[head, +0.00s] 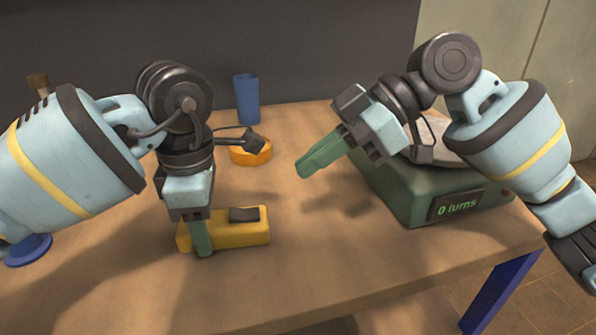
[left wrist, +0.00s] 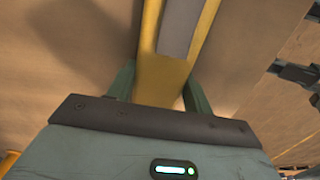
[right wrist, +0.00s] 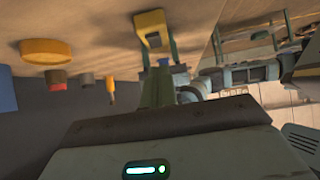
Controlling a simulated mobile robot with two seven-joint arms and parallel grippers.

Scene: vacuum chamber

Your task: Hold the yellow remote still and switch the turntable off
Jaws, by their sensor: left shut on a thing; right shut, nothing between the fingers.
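The yellow remote (head: 258,237) lies on the table, with a dark raised part (head: 244,214) on its top. My left gripper (head: 201,246) points down and is shut around the remote's left part; the left wrist view shows the yellow body (left wrist: 160,82) between both fingers. My right gripper (head: 306,170) is shut and empty, above the table, up and right of the remote and apart from it. It also shows in the right wrist view (right wrist: 158,82). The green turntable (head: 400,195) stands at the right, its display (head: 459,206) reading "0 turns". My right arm partly hides its top.
A blue cup (head: 247,98) and an orange round dish (head: 250,154) stand behind the remote. A blue round thing (head: 28,249) sits at the left, partly hidden by my left arm. The table front is clear.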

